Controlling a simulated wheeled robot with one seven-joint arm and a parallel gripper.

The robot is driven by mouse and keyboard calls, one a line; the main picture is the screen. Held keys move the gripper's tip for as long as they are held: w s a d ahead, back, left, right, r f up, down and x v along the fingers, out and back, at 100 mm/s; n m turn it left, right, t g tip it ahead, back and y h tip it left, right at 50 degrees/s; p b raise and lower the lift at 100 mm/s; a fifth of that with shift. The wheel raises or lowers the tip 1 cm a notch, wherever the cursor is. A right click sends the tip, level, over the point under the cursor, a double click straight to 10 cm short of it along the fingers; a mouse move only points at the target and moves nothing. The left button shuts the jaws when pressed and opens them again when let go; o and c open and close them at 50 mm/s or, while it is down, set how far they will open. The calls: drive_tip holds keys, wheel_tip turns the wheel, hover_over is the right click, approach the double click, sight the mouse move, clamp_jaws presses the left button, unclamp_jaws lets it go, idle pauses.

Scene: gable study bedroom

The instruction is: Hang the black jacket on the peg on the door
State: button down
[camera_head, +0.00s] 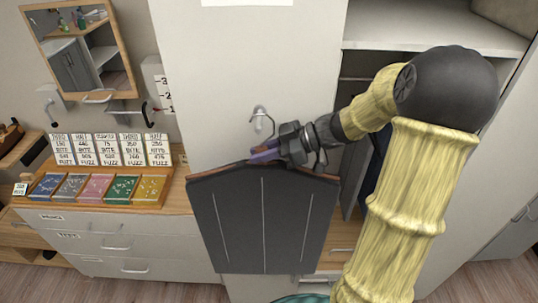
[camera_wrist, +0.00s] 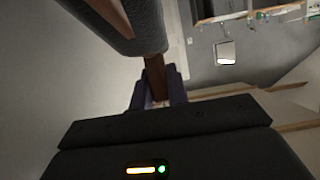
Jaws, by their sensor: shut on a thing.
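The black jacket (camera_head: 263,225) hangs spread from a brown wooden hanger, in front of the white door (camera_head: 240,70). A metal peg (camera_head: 262,118) sticks out from the door just above the hanger's middle. My gripper (camera_head: 262,154) is shut on the hanger near its top, a little below the peg. In the wrist view the purple fingers (camera_wrist: 157,92) close around the brown wooden hanger (camera_wrist: 155,75), with dark cloth (camera_wrist: 145,25) beside it. The hanger's hook cannot be made out clearly, so I cannot tell whether it touches the peg.
At left, a counter bears a wooden tray (camera_head: 98,204) of coloured packets with several label cards behind it. A wood-framed mirror (camera_head: 82,45) hangs above. At right, an open wardrobe with a shelf (camera_head: 430,27) stands behind my arm. White drawers (camera_head: 110,245) are below the counter.

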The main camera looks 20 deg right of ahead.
drive_tip(key=shift+w+a, duration=0.1)
drive_tip(key=shift+a, duration=0.2)
drive_tip(key=shift+d+f+b, duration=0.1)
drive_tip(key=shift+f+b, duration=0.2)
drive_tip(key=shift+f, duration=0.5)
drive_tip(key=c, duration=1.3)
unclamp_jaws()
drive_tip(key=shift+f, duration=0.1)
drive_tip(key=b+v, duration=0.4)
drive_tip(key=v, duration=1.3)
drive_tip(key=shift+d, duration=0.2)
